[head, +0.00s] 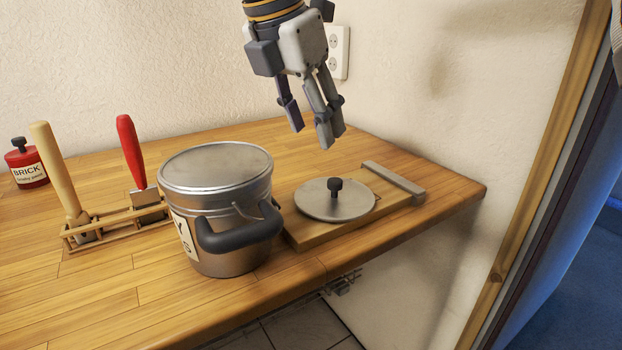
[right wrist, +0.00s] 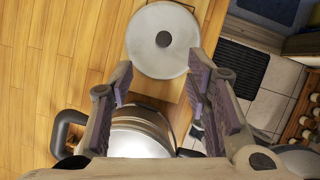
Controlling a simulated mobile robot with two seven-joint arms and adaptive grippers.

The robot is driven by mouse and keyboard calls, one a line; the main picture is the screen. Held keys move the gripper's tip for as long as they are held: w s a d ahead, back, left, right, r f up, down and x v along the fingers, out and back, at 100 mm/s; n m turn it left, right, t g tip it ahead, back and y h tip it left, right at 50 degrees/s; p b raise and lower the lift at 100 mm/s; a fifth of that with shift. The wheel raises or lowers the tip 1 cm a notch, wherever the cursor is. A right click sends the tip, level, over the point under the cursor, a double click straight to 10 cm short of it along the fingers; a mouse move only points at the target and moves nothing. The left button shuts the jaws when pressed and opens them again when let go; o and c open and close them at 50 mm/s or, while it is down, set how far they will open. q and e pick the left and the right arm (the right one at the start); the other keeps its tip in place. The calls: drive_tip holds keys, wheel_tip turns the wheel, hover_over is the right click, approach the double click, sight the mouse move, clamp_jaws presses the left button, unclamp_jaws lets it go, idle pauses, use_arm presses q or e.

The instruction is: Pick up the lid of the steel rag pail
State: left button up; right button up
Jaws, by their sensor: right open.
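The steel pail (head: 230,250) stands on the wooden worktop, with a dark side handle and a partly visible label. Its top looks like flat grey metal; I cannot tell if this is a cover. A round grey lid (head: 312,207) with a black knob (head: 335,187) lies flat on a wooden board right of the pail. My right gripper (head: 317,130) is open and empty, above the lid and apart from it. In the right wrist view the lid (right wrist: 163,60) lies beyond the open fingers (right wrist: 160,88), with the pail (right wrist: 140,135) partly hidden behind the gripper. My left gripper is not in view.
The board (head: 300,238) has a grey bar (head: 394,183) at its far right end. A wooden rack (head: 105,228) with a cream-handled tool (head: 57,175) and a red-handled tool (head: 130,150) is left of the pail. A red tin (head: 27,169) stands far left. The worktop ends at the right.

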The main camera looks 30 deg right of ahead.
approach(334, 181)
drive_tip(key=shift+s+d+f, duration=0.1)
drive_tip(key=shift+d+f, duration=0.05)
drive_tip(key=shift+f, duration=0.45)
drive_tip(key=shift+s+d+f, duration=0.1)
drive_tip(key=shift+d+f, duration=0.1)
drive_tip(key=shift+f, duration=0.4)
drive_tip(key=x, duration=0.7)
drive_tip(key=shift+w+d+r, duration=0.1)
drive_tip(key=shift+w+r, duration=0.05)
drive_tip(key=shift+w, duration=0.25)
clamp_jaws()
